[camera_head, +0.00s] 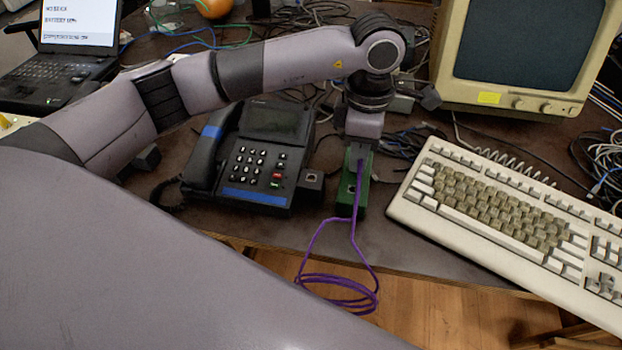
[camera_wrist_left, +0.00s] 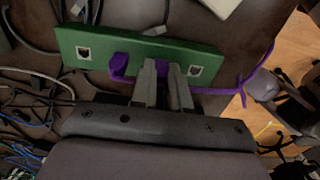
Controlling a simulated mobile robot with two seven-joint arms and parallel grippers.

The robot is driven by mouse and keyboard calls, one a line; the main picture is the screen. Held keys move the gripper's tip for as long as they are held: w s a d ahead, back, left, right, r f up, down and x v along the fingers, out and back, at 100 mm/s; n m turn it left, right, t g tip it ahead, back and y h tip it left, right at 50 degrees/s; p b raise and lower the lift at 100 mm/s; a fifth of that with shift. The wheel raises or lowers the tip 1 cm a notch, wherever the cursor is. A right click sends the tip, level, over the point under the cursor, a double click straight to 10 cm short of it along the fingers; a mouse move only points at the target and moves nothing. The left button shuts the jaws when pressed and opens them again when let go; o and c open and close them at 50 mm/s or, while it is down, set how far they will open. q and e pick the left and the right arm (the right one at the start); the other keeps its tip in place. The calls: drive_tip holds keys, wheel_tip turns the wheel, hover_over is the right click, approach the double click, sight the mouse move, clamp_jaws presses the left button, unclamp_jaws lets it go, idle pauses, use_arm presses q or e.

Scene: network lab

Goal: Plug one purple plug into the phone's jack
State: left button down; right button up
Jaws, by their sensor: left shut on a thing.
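The phone (camera_head: 262,150), dark with a blue stripe, lies left of centre in the head view. A small dark box with a jack (camera_head: 311,182) sits at its right side. My left gripper (camera_head: 358,144) points down at a green box (camera_head: 349,201). In the left wrist view its fingers (camera_wrist_left: 165,72) are shut on a purple plug (camera_wrist_left: 163,69) at the green box (camera_wrist_left: 215,57). Another purple piece (camera_wrist_left: 120,67) stands left of the fingers. Whether either is seated in a jack is hidden. A purple cable (camera_head: 336,221) hangs over the table's front edge in a loop.
A cream keyboard (camera_head: 500,213) lies on the right, with an old monitor (camera_head: 525,50) behind it. A laptop (camera_head: 65,50) stands at the back left. Loose dark cables (camera_head: 405,143) lie around the gripper. A bare strip of table lies along the front edge.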

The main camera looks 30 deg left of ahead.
sight(311, 181)
use_arm(q)
drive_tip(key=shift+r+p, duration=1.2)
drive_tip(key=shift+r, duration=0.85)
drive_tip(key=m, duration=0.2)
drive_tip(key=s+a+m, duration=0.1)
drive_tip(key=shift+a+r+m, duration=0.1)
drive_tip(key=shift+r+m, duration=0.2)
drive_tip(key=s+a+r+m, duration=0.2)
drive_tip(key=s+a+m, duration=0.3)
drive_tip(key=m, duration=0.9)
drive_tip(key=shift+d+f+b, duration=0.15)
drive_tip(key=shift+f+b, duration=0.6)
drive_tip(key=shift+f, duration=0.35)
drive_tip(key=shift+d+f+b, duration=0.1)
drive_tip(key=shift+f+b, duration=0.65)
drive_tip(key=shift+f, duration=0.35)
